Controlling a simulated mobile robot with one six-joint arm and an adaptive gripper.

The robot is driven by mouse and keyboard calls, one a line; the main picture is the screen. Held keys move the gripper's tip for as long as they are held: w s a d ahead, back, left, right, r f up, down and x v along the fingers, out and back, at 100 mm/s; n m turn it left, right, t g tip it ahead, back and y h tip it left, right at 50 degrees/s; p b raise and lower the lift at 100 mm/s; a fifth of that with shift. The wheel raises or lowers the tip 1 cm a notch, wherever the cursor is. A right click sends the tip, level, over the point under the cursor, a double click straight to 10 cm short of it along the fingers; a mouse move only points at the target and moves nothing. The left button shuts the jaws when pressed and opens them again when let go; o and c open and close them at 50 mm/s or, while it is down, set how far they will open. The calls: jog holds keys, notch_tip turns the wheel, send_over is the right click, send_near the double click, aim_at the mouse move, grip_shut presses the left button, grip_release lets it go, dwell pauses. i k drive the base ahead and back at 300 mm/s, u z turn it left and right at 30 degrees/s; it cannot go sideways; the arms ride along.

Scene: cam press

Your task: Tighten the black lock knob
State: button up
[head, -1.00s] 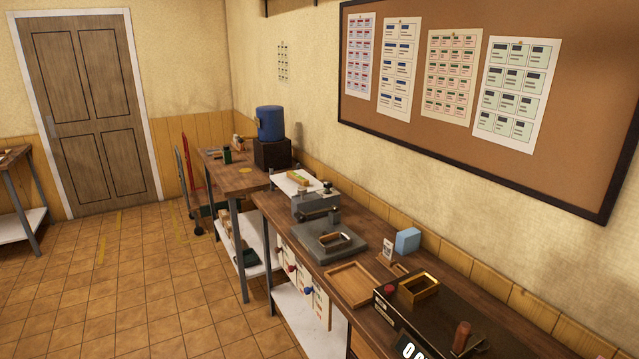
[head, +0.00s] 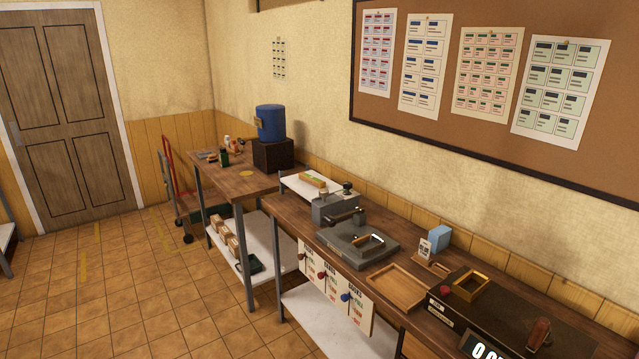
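The grey press (head: 334,207) stands on the long wooden bench in the head view. A small dark knob (head: 347,187) sits on its top, and another dark knob-like part (head: 360,215) shows at its front right. I cannot tell from here which is the black lock knob or how tight either is. The press's grey base plate (head: 340,247) lies in front, with a handle-like part (head: 370,241) in brown and black on it. My gripper is not in view.
A wooden tray (head: 397,305), a blue block (head: 439,237) and a dark box with a digital display (head: 485,347) lie right of the press. Cards with coloured knobs (head: 337,287) hang on the bench front. The tiled floor (head: 150,290) at left is clear.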

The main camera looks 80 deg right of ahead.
aim_at(347, 186)
jog(key=i, duration=1.35)
jog(key=z, duration=2.8)
jog(key=i, duration=0.1)
jog(key=z, duration=1)
